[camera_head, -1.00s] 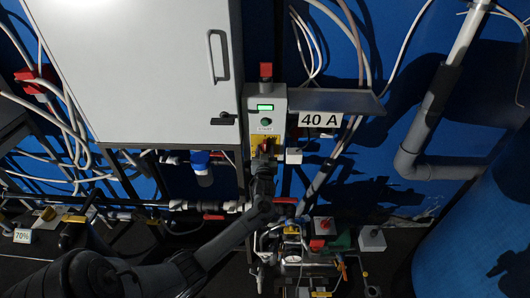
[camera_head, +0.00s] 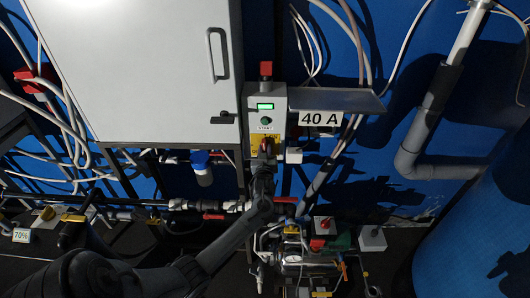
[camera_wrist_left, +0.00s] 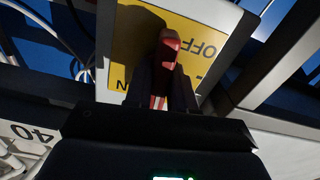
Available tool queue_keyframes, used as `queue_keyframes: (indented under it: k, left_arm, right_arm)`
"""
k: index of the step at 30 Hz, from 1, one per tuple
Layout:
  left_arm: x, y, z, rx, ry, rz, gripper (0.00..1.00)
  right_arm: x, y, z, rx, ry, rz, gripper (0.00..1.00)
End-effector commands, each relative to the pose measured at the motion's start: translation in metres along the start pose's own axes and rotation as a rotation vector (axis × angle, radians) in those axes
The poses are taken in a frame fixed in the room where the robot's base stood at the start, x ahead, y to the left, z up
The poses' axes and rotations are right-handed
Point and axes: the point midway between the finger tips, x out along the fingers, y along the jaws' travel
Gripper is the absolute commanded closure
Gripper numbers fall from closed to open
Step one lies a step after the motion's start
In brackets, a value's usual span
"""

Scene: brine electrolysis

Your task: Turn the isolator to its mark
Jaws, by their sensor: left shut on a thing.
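The isolator is a red handle (camera_wrist_left: 168,55) on a yellow plate (camera_wrist_left: 200,35) with OFF lettering, seen in the left wrist view. In the head view the red handle (camera_head: 266,145) shows at the foot of a grey control box (camera_head: 253,118). My left gripper (camera_wrist_left: 162,80) is shut on the handle, with a dark finger on each side of it. In the head view my left gripper (camera_head: 264,158) reaches up to the handle from below and hides part of it. The mark on the plate cannot be made out clearly. My right gripper is not in view.
A white cabinet (camera_head: 140,70) stands at left; pipes and valves lie below.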

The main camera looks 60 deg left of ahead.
Motion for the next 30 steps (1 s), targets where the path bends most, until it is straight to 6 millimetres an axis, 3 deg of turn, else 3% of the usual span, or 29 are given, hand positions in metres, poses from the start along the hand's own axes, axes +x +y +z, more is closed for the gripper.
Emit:
queue_keyframes:
  k: [30]
  left_arm:
    - [0.000, -0.001, 0.003, -0.946, 0.000, -0.002, 1.00]
  right_arm:
    - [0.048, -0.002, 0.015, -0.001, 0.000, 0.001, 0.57]
